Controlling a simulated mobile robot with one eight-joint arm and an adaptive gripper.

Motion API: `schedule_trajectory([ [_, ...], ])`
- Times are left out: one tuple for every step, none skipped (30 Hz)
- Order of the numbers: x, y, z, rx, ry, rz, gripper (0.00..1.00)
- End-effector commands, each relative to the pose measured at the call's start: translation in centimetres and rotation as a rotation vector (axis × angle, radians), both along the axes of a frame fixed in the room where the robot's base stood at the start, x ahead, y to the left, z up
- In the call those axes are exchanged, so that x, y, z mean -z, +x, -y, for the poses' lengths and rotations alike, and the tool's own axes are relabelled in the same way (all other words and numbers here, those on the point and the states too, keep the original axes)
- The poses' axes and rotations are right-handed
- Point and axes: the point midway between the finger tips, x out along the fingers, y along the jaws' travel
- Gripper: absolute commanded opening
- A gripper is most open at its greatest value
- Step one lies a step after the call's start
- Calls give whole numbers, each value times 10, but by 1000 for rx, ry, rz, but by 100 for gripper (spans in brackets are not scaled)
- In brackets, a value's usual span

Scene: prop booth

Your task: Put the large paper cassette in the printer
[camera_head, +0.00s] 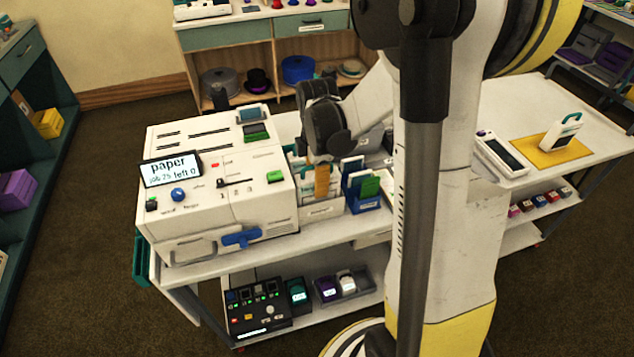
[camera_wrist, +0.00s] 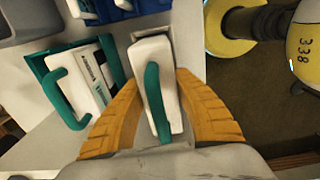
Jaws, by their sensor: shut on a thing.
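The printer (camera_head: 230,198) is the large cream machine on the left of the white bench in the head view. Its screen reads "paper" and "left 0". A grey handle and a blue handle show on its front. My gripper (camera_head: 322,180) is to the right of the printer, pointing down. In the wrist view its orange fingers (camera_wrist: 157,88) are shut on a white cassette (camera_wrist: 150,52) with a teal handle, one finger on each side. I cannot tell whether this is the large cassette. A second white cassette (camera_wrist: 92,78) with a teal handle sits in a teal holder to its left.
A black control box (camera_head: 258,315) is on the lower shelf. Shelving stands behind.

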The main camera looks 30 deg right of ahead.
Motion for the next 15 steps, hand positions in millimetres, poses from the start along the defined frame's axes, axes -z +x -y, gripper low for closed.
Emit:
schedule_trajectory([
  [3, 0, 0, 0, 0, 0, 0],
  [4, 0, 0, 0, 0, 0, 0],
  [5, 0, 0, 0, 0, 0, 0],
  [6, 0, 0, 0, 0, 0, 0],
  [8, 0, 0, 0, 0, 0, 0],
  [9, 0, 0, 0, 0, 0, 0],
  [10, 0, 0, 0, 0, 0, 0],
  [11, 0, 0, 0, 0, 0, 0],
  [12, 0, 0, 0, 0, 0, 0],
  [13, 0, 0, 0, 0, 0, 0],
  [14, 0, 0, 0, 0, 0, 0],
  [16, 0, 0, 0, 0, 0, 0],
  [17, 0, 0, 0, 0, 0, 0],
  [18, 0, 0, 0, 0, 0, 0],
  [19, 0, 0, 0, 0, 0, 0],
])
